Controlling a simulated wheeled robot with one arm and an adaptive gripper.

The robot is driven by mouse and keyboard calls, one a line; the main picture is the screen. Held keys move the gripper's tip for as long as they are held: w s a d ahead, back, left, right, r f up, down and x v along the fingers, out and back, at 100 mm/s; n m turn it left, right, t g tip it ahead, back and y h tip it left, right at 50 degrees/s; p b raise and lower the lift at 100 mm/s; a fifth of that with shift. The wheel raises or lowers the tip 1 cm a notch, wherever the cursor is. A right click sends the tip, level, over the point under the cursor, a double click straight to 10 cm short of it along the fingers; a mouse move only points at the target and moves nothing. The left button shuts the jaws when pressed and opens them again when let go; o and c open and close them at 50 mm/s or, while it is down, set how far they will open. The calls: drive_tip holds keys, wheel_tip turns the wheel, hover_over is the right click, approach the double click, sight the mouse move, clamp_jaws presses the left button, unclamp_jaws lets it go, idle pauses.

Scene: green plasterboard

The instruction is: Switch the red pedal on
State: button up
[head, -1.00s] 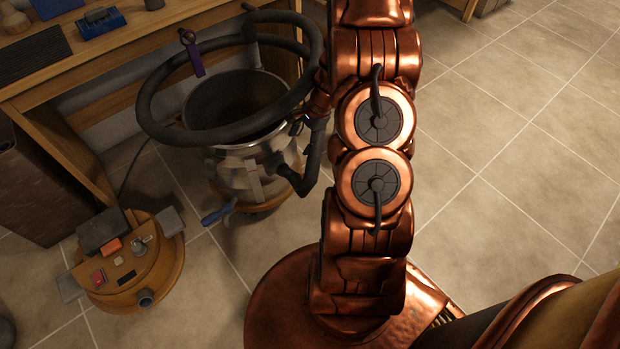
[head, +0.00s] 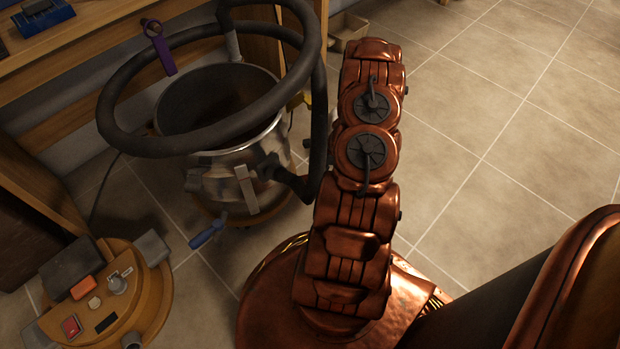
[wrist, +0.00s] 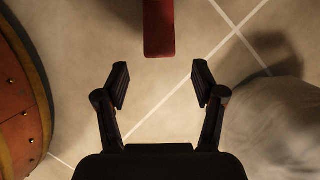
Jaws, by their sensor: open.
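A red bar-shaped part (wrist: 159,28), which looks like the red pedal, enters the wrist view at the top centre, above the tiled floor. Its upper end is cut off. My gripper (wrist: 160,84) is open and empty, its fingers apart below the red part and not touching it. The head view does not show my gripper. There, a steel drum (head: 240,165) with a dark hose stands left of my arm, with a blue lever (head: 207,233) low at its side. An orange unit (head: 145,318) at the lower left has a small red switch (head: 70,326).
A wooden workbench (head: 85,35) runs along the upper left. A rounded orange-brown riveted body (wrist: 18,100) fills the wrist view's left edge, and a pale rounded shape (wrist: 275,130) its lower right. The tiled floor (head: 500,110) on the right is clear.

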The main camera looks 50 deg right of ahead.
sight(312, 177)
drive_tip(key=b+x, duration=0.2)
drive_tip(key=x, duration=0.4)
drive_tip(key=shift+w+a+f, duration=0.1)
drive_tip(key=shift+f, duration=0.25)
clamp_jaws()
idle(0.3)
